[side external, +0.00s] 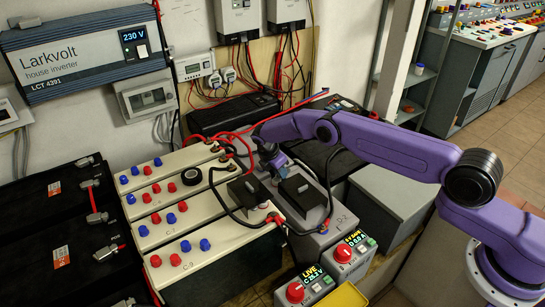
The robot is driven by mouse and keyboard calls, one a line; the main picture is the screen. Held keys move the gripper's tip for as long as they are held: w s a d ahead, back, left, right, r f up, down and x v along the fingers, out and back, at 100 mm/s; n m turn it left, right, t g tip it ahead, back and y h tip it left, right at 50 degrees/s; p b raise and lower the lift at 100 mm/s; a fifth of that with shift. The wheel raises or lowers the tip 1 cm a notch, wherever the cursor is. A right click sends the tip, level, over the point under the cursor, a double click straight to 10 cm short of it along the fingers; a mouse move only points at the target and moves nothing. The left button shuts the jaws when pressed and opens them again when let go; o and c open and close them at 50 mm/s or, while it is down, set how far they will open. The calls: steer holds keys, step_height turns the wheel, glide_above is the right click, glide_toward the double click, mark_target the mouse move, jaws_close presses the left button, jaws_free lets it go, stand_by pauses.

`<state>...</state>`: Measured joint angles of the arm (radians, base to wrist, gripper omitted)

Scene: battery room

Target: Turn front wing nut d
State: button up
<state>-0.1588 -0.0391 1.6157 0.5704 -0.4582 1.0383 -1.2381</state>
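The grey battery (306,208) with a label that seems to read D-2 stands right of the cream batteries.
Cream batteries (215,235) with red and blue knobs stand left. Black cables (238,205) and red leads cross the tops near my gripper. Two control boxes (310,283) with red knobs stand in front. A house inverter (84,55) hangs on the wall. A grey box (400,190) stands right.

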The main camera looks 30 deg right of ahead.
steer(key=w+v, duration=0.1)
steer(key=v, duration=1.6)
steer(key=shift+s, duration=0.4)
steer(key=o, duration=0.9)
steer(key=shift+d, duration=0.15)
steer(key=shift+c, duration=0.2)
steer(key=o, duration=0.4)
steer(key=shift+s+d+f+m+y, duration=0.15)
steer(key=shift+d+f+m+y, duration=0.05)
steer(key=shift+m+y, duration=0.25)
steer(key=s+d+m+t+y, duration=0.5)
steer(key=d+m, duration=0.4)
steer(key=m, duration=0.9)
steer(key=shift+n+g+h, duration=0.25)
steer(key=shift+g+h, duration=0.2)
steer(key=shift+g, duration=0.05)
steer(key=x, duration=1.1)
steer(key=s+x, duration=0.1)
steer(key=x, duration=0.4)
steer(key=shift+a+f, duration=0.1)
steer(key=shift+f, duration=0.4)
